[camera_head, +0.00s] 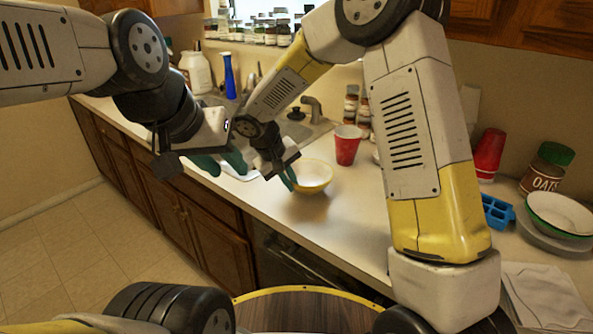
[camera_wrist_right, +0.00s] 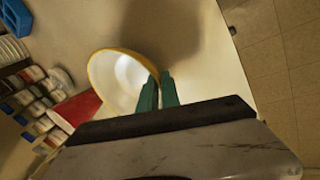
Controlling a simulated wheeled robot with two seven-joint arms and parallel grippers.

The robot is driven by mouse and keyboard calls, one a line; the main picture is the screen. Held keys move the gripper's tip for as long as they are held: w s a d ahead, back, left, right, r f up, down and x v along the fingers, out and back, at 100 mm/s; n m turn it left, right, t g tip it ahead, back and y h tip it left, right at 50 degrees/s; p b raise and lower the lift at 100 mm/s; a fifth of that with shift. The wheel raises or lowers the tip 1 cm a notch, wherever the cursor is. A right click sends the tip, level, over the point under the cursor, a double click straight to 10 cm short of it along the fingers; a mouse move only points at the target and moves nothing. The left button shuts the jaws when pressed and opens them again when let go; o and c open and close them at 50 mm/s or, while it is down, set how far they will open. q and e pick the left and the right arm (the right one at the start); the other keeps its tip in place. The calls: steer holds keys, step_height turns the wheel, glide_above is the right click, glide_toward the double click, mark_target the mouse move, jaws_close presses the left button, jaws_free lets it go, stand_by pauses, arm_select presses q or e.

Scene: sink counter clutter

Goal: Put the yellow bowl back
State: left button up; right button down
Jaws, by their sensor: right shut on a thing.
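The yellow bowl (camera_head: 316,178), white inside with a yellow rim, is at the counter's front part, left of centre in the head view. It also shows in the right wrist view (camera_wrist_right: 119,76), tilted in the picture. My right gripper (camera_head: 288,180) is shut on the near-left side of its rim; its teal fingers (camera_wrist_right: 159,90) pinch the edge. Whether the bowl touches the counter or hangs just above it I cannot tell. My left gripper (camera_head: 222,163) is open and empty, fingers apart, left of the bowl near the counter's front edge and sink.
A red cup (camera_head: 347,145) stands just behind the bowl. At right are a green-rimmed bowl (camera_head: 560,213) on plates, a blue tray (camera_head: 497,211), an oats jar (camera_head: 546,170) and a cloth (camera_head: 548,297). The counter (camera_head: 335,222) in front of the bowl is clear.

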steer(key=shift+a, duration=0.1)
steer(key=c, duration=1.6)
jaws_free()
steer(key=shift+o, duration=0.2)
steer(key=v, duration=1.1)
steer(key=s+d+r+m+t+y, duration=0.1)
steer(key=s+d+r+m+y, duration=0.2)
steer(key=s+d, duration=0.6)
steer(key=s+d+r+m+t+y, duration=0.2)
steer(key=s+d+r, duration=0.4)
steer(key=s+d, duration=0.4)
steer(key=d+m, duration=0.1)
steer(key=d, duration=0.2)
steer(key=shift+s+r+y, duration=0.3)
steer(key=shift+r+y, duration=0.1)
steer(key=shift+d, duration=0.15)
